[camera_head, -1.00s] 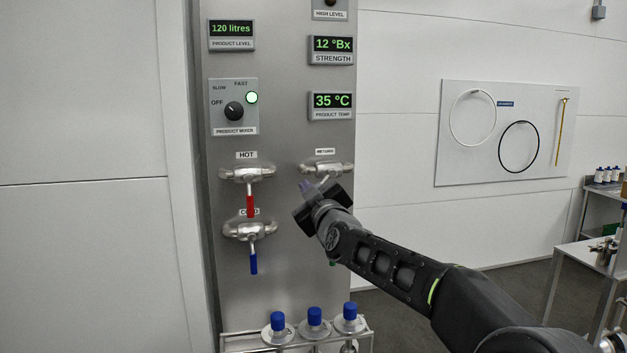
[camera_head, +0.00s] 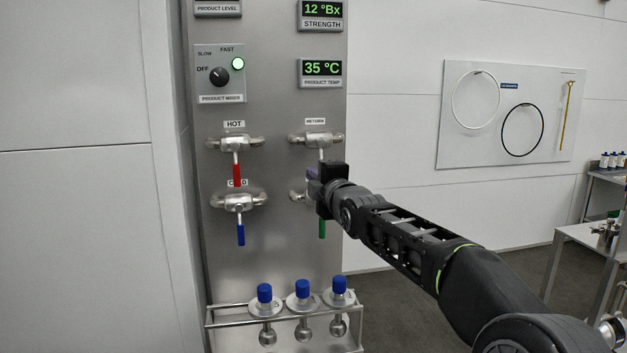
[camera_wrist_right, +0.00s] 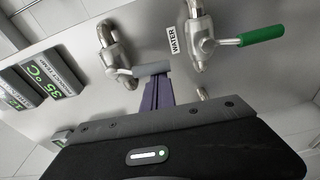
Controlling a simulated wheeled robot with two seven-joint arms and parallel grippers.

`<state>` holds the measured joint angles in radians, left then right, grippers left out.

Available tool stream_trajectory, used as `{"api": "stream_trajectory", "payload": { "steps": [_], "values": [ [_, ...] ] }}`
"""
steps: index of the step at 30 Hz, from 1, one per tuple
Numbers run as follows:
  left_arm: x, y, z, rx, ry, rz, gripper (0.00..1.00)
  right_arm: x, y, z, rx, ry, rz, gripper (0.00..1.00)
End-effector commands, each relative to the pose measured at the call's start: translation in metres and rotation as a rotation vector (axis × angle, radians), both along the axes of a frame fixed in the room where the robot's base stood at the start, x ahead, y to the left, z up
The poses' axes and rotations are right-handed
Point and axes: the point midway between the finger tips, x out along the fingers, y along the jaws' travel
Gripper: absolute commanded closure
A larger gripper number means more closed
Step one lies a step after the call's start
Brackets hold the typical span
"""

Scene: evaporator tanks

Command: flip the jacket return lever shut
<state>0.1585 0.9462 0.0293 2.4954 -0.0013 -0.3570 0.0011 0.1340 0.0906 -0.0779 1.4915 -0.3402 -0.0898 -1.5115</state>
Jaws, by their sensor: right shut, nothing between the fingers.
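The jacket return valve (camera_head: 317,139) sits under the RETURN label on the steel panel. Its lever (camera_head: 321,154) points down, across the pipe line; the gripper hides its lower end in the head view. In the right wrist view the lever's grey handle (camera_wrist_right: 151,69) points right from the valve body (camera_wrist_right: 112,50). My right gripper (camera_head: 311,176) is shut and empty. Its purple fingertips (camera_wrist_right: 158,84) are right at the handle's end; I cannot tell whether they touch. My left gripper is out of view.
The water valve with its green handle (camera_wrist_right: 262,35) is just below the return valve, partly behind my gripper in the head view. The hot lever (camera_head: 237,175) and blue-handled lever (camera_head: 241,235) hang left.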

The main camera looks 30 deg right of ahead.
Motion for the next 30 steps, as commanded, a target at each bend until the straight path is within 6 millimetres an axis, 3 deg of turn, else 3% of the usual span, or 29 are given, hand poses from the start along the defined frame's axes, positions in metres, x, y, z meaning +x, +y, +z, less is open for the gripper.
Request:
{"api": "stream_trajectory", "payload": {
  "steps": [9, 30],
  "values": [
    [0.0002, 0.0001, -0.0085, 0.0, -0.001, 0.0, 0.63, -0.0005, -0.002, -0.0022, -0.095, 0.033, -0.003, 1.0],
    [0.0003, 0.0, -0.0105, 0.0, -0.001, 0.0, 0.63, 0.0004, -0.0026, -0.0016, -0.1, 0.033, -0.004, 1.0]
  ]
}}
